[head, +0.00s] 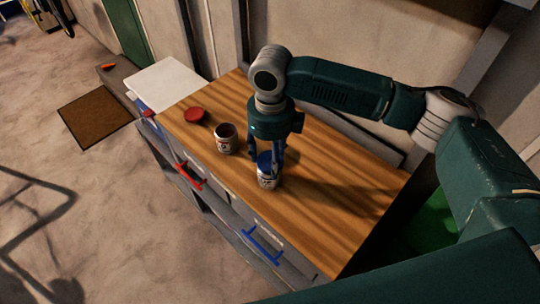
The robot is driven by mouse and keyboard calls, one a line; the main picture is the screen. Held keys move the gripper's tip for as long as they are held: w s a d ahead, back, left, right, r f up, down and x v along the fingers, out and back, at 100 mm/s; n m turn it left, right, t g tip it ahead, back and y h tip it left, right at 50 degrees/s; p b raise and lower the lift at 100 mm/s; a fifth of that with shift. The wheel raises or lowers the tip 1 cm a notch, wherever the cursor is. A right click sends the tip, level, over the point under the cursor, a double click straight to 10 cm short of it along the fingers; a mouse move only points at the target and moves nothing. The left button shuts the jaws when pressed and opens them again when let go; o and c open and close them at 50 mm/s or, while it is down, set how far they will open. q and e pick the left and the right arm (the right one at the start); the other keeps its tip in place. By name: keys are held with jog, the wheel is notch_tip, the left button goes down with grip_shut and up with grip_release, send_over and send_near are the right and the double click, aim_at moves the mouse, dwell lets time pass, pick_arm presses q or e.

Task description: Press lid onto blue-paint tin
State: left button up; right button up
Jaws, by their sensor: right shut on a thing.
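The blue-paint tin (267,182) stands upright on the wooden worktop, near its front edge. A blue lid (264,161) is at the tin's top, between the fingers of my right gripper (265,170). My right gripper points down from above and is shut on the lid. The fingers partly cover the lid and tin, so I cannot tell whether the lid is seated or just above the rim. My left gripper is not in view.
An open tin (226,139) with dark red contents stands to the left on the worktop (340,215). A red lid (196,115) lies beyond it. Drawers with a red handle (191,177) and a blue handle (262,246) are below. The worktop's right part is clear.

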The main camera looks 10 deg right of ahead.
jog(key=shift+f+p, duration=0.2)
jog(key=shift+p, duration=0.1)
dwell(0.4)
jog(key=o, duration=1.4)
jog(key=shift+c, duration=0.2)
jog(key=shift+r, duration=0.1)
jog(key=shift+r+p, duration=3.45)
jog(key=shift+p, duration=0.25)
